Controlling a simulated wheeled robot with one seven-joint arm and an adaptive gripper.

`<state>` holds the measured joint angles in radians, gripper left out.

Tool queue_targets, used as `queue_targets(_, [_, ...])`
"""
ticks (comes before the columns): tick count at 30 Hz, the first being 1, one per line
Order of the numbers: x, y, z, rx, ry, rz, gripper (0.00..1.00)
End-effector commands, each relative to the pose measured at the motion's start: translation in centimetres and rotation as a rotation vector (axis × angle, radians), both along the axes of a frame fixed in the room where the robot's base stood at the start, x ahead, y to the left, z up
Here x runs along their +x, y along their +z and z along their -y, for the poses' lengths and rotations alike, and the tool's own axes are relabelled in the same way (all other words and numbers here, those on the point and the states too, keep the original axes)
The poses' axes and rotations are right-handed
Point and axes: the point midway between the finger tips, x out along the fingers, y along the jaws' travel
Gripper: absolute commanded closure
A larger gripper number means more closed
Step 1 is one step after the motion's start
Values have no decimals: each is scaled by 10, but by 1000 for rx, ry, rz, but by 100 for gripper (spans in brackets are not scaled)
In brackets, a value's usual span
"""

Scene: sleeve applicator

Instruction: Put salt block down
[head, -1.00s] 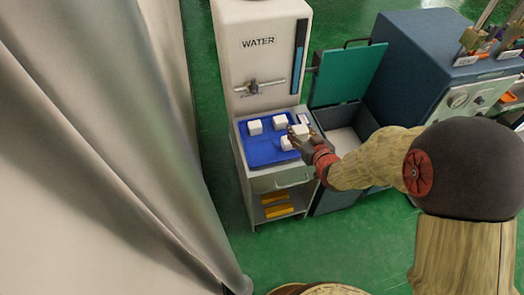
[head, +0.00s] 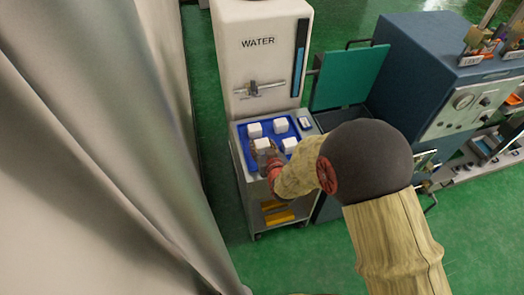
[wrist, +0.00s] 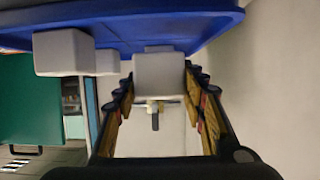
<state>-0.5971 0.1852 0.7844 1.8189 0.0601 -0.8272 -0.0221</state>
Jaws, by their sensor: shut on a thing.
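My gripper (head: 263,152) is shut on a white salt block (head: 262,144) over the front-left part of the blue tray (head: 246,155). In the wrist view the held salt block (wrist: 159,73) sits between the two fingers of my gripper (wrist: 158,88), close to the tray surface (wrist: 215,25). I cannot tell whether it touches the tray. Three other white blocks rest on the tray: one at back left (head: 254,130), one at the back (head: 281,125) and one at right (head: 289,145). My fingers partly hide the tray's front.
The tray lies on a grey cart (head: 244,186) below a white water dispenser (head: 262,55). A small device (head: 305,123) lies right of the tray. A bin with a raised green lid (head: 348,78) and a blue machine (head: 425,70) stand right. A pale curtain (head: 110,150) fills the left.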

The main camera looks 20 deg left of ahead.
Motion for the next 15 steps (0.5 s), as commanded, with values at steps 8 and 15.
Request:
queue_targets(8, [0, -27, 0, 1, 1, 1, 92])
queue_targets(15, [0, -28, 0, 1, 1, 1, 92])
